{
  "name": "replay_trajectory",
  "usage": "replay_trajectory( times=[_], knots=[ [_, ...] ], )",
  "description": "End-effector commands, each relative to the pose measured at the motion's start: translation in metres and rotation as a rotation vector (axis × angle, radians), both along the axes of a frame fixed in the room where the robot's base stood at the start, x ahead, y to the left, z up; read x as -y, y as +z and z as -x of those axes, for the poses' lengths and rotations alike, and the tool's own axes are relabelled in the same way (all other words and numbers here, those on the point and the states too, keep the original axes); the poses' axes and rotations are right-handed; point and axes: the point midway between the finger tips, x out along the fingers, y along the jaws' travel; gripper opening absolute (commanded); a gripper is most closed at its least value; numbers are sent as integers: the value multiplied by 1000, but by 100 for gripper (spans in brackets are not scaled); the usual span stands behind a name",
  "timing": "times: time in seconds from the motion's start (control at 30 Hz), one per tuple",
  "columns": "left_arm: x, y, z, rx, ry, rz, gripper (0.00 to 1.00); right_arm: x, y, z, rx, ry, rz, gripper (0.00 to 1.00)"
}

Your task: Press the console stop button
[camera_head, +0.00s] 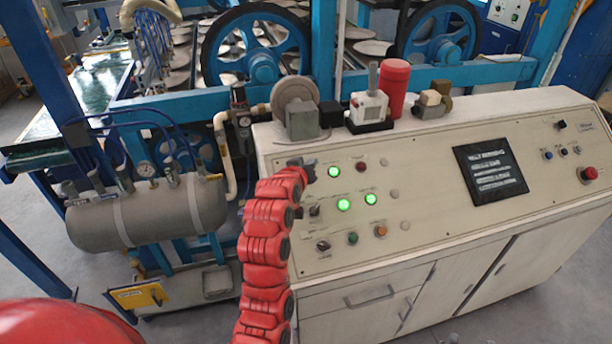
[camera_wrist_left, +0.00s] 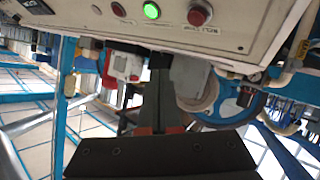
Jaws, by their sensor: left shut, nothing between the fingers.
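The cream console (camera_head: 450,215) has a sloped panel with buttons and lamps. My left gripper (camera_head: 309,166) is shut and empty at the panel's upper left, and whether it touches the panel is unclear. In the left wrist view the shut fingers (camera_wrist_left: 160,70) point toward the panel edge. That view shows a red button (camera_wrist_left: 199,13) with a small label, right of a lit green lamp (camera_wrist_left: 151,10). In the head view my gripper seems to cover this button. A red mushroom button (camera_head: 588,174) sits at the panel's far right. My right gripper is not seen.
A red cylinder (camera_head: 393,88), a white device (camera_head: 369,107) and a grey motor-like unit (camera_head: 300,120) stand along the console's back edge. A grey tank (camera_head: 145,212) with gauges is at left. Blue framing and wheels (camera_head: 255,45) rise behind.

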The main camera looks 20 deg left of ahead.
Motion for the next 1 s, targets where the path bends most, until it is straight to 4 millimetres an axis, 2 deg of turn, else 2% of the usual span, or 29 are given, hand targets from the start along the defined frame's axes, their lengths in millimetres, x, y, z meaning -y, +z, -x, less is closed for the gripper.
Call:
replay_trajectory(
  times=[0.47, 0.6, 1.0],
  knots=[
    [-17, -52, -23, 0, 3, 1, 0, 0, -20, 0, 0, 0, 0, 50],
    [-21, -69, -31, -1, 1, 1, 0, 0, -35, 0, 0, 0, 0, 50],
    [-24, -72, -35, 2, 1, 0, 0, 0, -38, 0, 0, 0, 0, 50]
  ],
)
